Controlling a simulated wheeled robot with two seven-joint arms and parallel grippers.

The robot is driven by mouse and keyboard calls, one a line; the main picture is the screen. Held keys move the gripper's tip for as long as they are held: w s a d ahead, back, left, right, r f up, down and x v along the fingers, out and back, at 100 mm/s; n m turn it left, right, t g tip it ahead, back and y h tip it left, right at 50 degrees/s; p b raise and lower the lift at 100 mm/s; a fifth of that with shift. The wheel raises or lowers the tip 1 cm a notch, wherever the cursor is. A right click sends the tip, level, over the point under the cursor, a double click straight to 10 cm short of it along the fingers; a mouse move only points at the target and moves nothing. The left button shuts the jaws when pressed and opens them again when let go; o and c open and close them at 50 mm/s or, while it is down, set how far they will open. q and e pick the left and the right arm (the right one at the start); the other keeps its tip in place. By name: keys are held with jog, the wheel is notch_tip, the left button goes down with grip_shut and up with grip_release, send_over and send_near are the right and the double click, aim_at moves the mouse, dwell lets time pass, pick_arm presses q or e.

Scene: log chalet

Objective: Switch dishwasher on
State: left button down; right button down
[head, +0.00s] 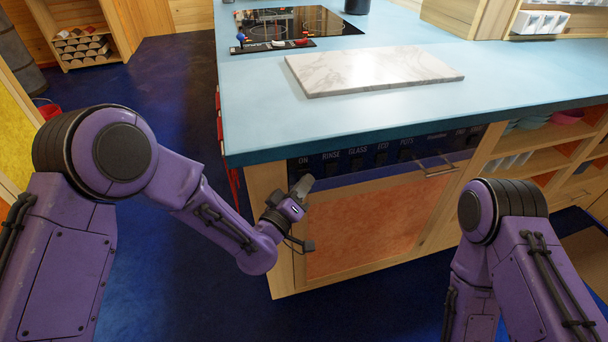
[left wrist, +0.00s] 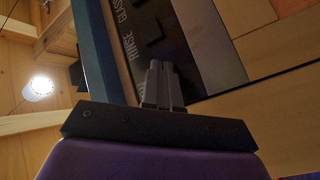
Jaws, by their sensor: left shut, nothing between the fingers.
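The dishwasher (head: 370,225) is built into the counter, with an orange front panel and a handle. Its dark control strip (head: 345,165) runs under the counter edge, with labels ON, RINSE, GLASS, ECO and POTS. My left gripper (head: 304,186) is shut and empty at the left end of this strip, close to the ON label. In the left wrist view its fingers (left wrist: 160,82) lie together in front of the strip (left wrist: 185,40), beside the RINSE label. They hide the part behind them, so I cannot tell whether they touch a button. My right gripper is out of view.
The blue countertop (head: 255,105) overhangs the strip, just above my left gripper. A marble board (head: 370,70) and a cooktop (head: 300,22) lie on it. Open shelves (head: 540,160) stand right of the dishwasher. The blue floor (head: 180,75) at left is clear.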

pick_arm(q)
jog(key=shift+w, duration=0.2)
jog(key=shift+s+d, duration=0.15)
jog(key=shift+s, duration=0.6)
jog(key=s+d, duration=0.2)
jog(key=s, duration=0.3)
jog(key=shift+s+b, duration=0.35)
